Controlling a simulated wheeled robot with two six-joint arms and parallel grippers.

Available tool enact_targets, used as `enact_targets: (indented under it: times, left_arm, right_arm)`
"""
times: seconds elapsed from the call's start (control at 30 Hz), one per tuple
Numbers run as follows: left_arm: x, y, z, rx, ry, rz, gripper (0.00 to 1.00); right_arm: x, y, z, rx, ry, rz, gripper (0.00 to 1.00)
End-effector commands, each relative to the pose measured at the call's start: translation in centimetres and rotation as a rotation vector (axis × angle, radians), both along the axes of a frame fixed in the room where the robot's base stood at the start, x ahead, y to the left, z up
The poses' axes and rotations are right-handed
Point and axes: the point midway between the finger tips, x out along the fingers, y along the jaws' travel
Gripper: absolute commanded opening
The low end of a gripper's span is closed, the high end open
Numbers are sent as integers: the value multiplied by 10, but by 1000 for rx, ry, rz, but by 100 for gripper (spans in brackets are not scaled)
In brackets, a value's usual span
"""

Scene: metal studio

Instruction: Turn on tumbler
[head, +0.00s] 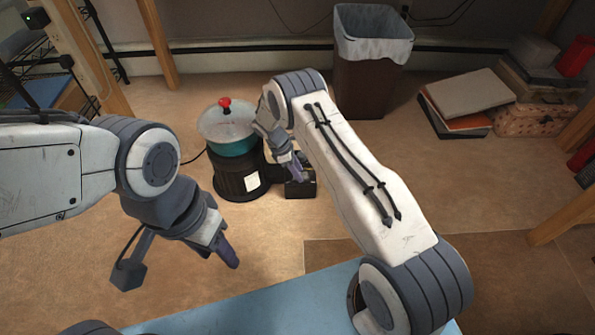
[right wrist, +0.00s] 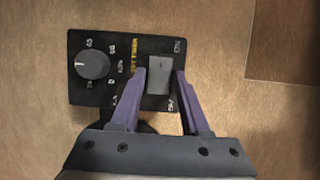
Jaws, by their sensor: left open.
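The tumbler is a teal bowl (head: 233,146) with a clear lid and red knob on a black round base (head: 240,182). A black control box (head: 302,189) stands beside the base, partly hidden by my right gripper (head: 297,172). My right gripper (right wrist: 160,82) is open, one fingertip on each side of the switch; contact cannot be told. My left gripper (head: 228,258) is open and empty, over the floor at lower left.
A dark bin (head: 366,85) with a liner stands behind. Boxes and binders (head: 468,100) lie at the back right. A blue surface (head: 270,305) is at the front. Wooden legs (head: 160,45) stand at the back left. The floor between is mostly clear.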

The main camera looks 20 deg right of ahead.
Motion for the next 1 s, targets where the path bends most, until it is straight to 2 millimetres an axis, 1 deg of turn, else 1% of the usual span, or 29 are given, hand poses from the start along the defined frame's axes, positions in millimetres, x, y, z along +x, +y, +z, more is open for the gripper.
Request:
enact_targets:
  times: [0.03, 0.1, 0.27, 0.5, 0.63, 0.73, 1.0]
  left_arm:
    - [0, 0, 0, 0, 0, 0, 50]
    - [0, 0, 0, 0, 0, 0, 50]
    - [0, 0, 4, 0, 0, 0, 50]
    - [0, 0, 39, 0, 0, 0, 50]
    - [0, 0, 51, 0, 0, 0, 50]
    - [0, 0, 55, 0, 0, 0, 50]
    - [0, 0, 53, 0, 0, 0, 50]
  right_arm:
    - [0, 0, 0, 0, 0, 1, 22]
    - [0, 1, 0, 0, 0, 1, 0]
    - [0, 0, 2, 9, -1, 1, 0]
    - [-3, -4, 8, 137, -33, -4, 0]
    - [-4, -5, 5, 213, -55, -3, 0]
    - [-3, -6, 3, 243, -67, 0, 0]
    - [-2, -6, 1, 252, -73, 1, 0]
